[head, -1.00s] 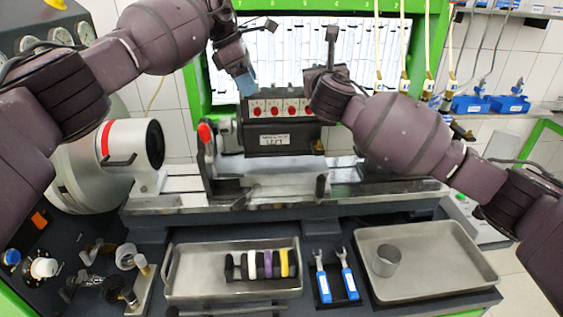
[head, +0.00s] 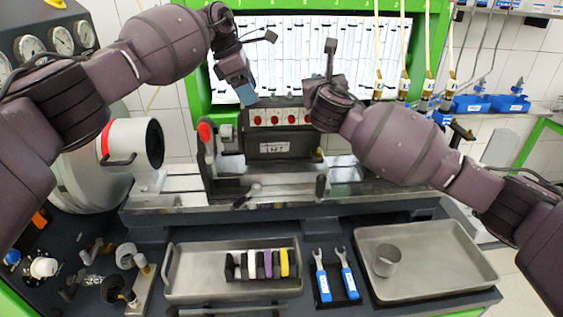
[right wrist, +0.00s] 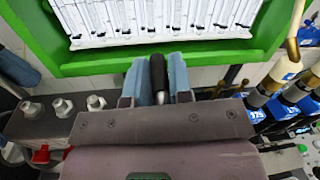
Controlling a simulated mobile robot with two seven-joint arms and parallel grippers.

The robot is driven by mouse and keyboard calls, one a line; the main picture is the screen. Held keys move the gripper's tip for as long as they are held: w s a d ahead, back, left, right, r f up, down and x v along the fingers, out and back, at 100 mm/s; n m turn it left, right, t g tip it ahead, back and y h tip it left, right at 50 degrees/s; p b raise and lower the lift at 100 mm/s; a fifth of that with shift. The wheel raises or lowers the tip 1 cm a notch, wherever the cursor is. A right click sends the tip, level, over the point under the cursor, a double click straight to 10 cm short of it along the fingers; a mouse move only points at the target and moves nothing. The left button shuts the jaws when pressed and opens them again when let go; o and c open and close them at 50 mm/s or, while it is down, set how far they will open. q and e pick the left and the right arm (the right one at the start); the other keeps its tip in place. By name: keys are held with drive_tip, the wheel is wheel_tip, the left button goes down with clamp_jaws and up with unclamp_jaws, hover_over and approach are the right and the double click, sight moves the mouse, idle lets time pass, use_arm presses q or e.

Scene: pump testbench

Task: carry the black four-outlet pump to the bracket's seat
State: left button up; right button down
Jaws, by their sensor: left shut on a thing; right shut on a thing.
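The black four-outlet pump (head: 285,146) is upright in the middle of the head view, with a row of red outlet faces and a white label at the front. My left gripper (head: 246,95), with blue fingers, is shut at the pump's upper left end. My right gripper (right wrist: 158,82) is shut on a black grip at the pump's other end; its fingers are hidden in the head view. The pump's outlet fittings (right wrist: 62,106) show at the left of the right wrist view. The bracket (head: 208,155) is at the pump's left and below; its seat is mostly hidden, so contact cannot be told.
A red knob (head: 205,132) stands close to the pump's left end. A lever (head: 250,190) sits in front on the bench rail. Below are a tray (head: 195,278) of coloured rings, two blue-handled tools (head: 335,282) and a tray (head: 440,270) with a metal cup.

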use_arm(q)
drive_tip(key=shift+d+f, duration=0.15)
drive_tip(key=shift+f, duration=0.55)
use_arm(e)
drive_tip(key=shift+d+f, duration=0.1)
drive_tip(key=shift+f, duration=0.6)
use_arm(q)
drive_tip(key=o, duration=1.6)
drive_tip(key=shift+s+f, duration=0.1)
use_arm(e)
drive_tip(key=c, duration=1.3)
unclamp_jaws()
drive_tip(key=shift+f, duration=0.15)
use_arm(q)
drive_tip(key=shift+o, duration=1.3)
drive_tip(key=shift+s, duration=0.1)
use_arm(e)
drive_tip(key=shift+o, duration=1.4)
drive_tip(key=shift+s, duration=0.15)
use_arm(q)
drive_tip(key=v, duration=1.2)
use_arm(e)
drive_tip(key=s, duration=1.2)
drive_tip(key=shift+a, duration=0.45)
drive_tip(key=shift+f, duration=0.1)
